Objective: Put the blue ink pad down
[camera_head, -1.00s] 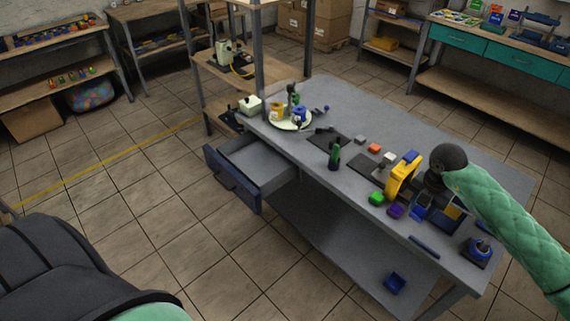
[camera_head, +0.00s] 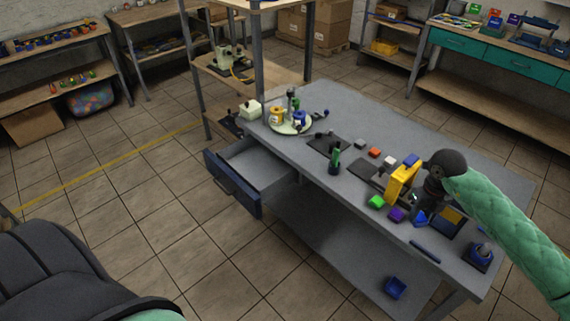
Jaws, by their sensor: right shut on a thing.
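My right gripper (camera_head: 425,208) points down at the front right of the grey table (camera_head: 470,175). It is shut on the blue ink pad (camera_head: 420,218), which shows only partly below the dark wrist, at or just above the tabletop. I cannot tell whether the pad touches the table. My left gripper is not in view; only part of my left arm shows at the lower left.
A dark blue stand (camera_head: 480,255) is at the right corner. An open drawer (camera_head: 240,180) juts from the table's left end.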

